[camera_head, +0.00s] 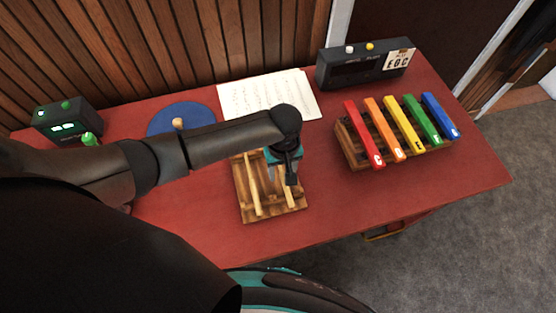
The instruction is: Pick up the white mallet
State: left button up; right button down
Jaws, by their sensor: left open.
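A wooden rack (270,217) lies on the red table, with pale sticks in it that look like mallet handles. One pale stick (252,194) shows at the left of the rack. Another is partly covered by my left gripper (283,182). No white mallet head shows clearly, and I cannot tell which stick belongs to the white mallet. My arm hides the back of the rack. My left gripper is open and points down over the right half of the rack. I cannot tell whether it touches a stick. My right gripper is not in view.
A small xylophone (405,125) with coloured bars stands at the right of the red table (350,213). Behind are a black device (340,73) and a paper sheet (265,95). A blue round mat (197,115) and a green-lit box (68,124) are at the left.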

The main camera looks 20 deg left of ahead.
pick_arm(q)
jog(key=shift+c, duration=0.3)
grip_shut()
jog(key=shift+r, duration=0.1)
dwell(0.4)
